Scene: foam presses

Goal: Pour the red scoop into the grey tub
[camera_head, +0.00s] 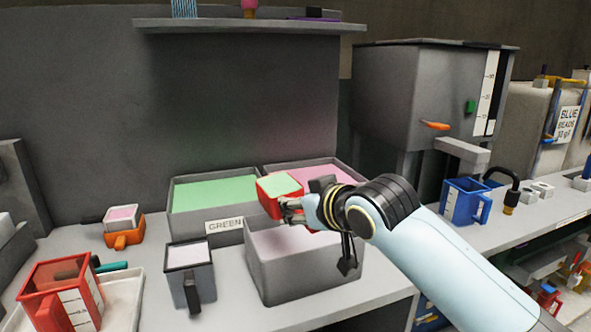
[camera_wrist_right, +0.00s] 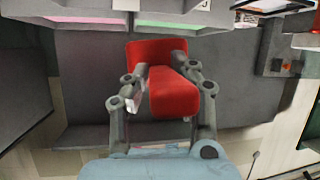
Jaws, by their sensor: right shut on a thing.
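The red scoop (camera_head: 279,193) is in my right gripper (camera_head: 292,208), with pale green material showing at its top. It is held in the air over the back rim of the front grey tub (camera_head: 300,283), close to the tubs behind. It looks slightly tilted. That tub holds pale pinkish material, partly hidden by my gripper and arm. In the wrist view the two fingers of the right gripper (camera_wrist_right: 163,85) close on the red scoop (camera_wrist_right: 170,100); its contents are hidden there. My left gripper is not in view.
The green-filled tub (camera_head: 224,229) and the pink-filled tub (camera_head: 330,163) stand behind. A grey measuring cup (camera_head: 189,280), a red jug (camera_head: 62,290) on a tray and an orange scoop (camera_head: 125,239) lie left. A blue jug (camera_head: 461,203) stands right. A shelf (camera_head: 250,26) is above.

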